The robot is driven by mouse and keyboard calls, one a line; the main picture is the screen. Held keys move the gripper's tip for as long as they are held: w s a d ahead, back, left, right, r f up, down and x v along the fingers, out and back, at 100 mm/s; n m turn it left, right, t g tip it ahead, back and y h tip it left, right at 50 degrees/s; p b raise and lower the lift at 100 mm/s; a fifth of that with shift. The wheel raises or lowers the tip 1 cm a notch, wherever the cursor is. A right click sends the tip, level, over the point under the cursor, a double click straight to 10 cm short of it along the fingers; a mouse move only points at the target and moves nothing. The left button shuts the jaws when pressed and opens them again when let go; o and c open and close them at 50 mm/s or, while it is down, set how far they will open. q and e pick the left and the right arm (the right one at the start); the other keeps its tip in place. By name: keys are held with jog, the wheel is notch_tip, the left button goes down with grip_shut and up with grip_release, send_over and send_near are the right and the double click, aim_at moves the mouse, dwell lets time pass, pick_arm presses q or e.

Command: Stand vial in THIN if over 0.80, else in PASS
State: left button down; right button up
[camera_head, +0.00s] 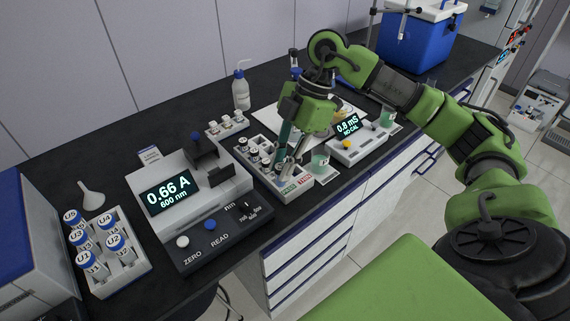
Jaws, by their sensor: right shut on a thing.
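The photometer (200,205) on the bench has a display (170,193) reading 0.66 A, 600 nm. To its right is a pale rack (265,176) with several capped vials at its left end and a green and a red label at its front right edge, seemingly PASS and THIN. My right gripper (284,160) points down over the right part of this rack and is shut on a vial, which the fingers mostly hide. I cannot tell whether the vial touches the rack or which place it is over. My left gripper is not in view.
A rack (109,273) of blue-capped vials marked U1 to U5 stands at the front left, near a funnel (91,194). A meter (356,148) reading 0.8 mS, NO CAL, and a beaker (320,162) stand right of the pale rack. A wash bottle (241,91) is behind.

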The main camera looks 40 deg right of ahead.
jog(key=w+d+f, duration=0.1)
jog(key=w+f, duration=0.1)
jog(key=w+d+f+p, duration=0.1)
jog(key=w+f, duration=0.1)
jog(key=f, duration=0.1)
jog(key=w+d+f+p, duration=0.1)
jog(key=w+d+f, duration=0.1)
jog(key=shift+w+d+f, duration=0.1)
jog(key=shift+w+f, duration=0.15)
jog(key=shift+w, duration=0.15)
notch_tip(320, 180, down, 2)
jog(key=shift+s+f+p, duration=0.1)
jog(key=shift+f+p, duration=0.05)
jog(key=shift+p, duration=0.4)
jog(key=shift+f, duration=0.3)
jog(key=o, duration=1)
jog(key=shift+f, duration=0.15)
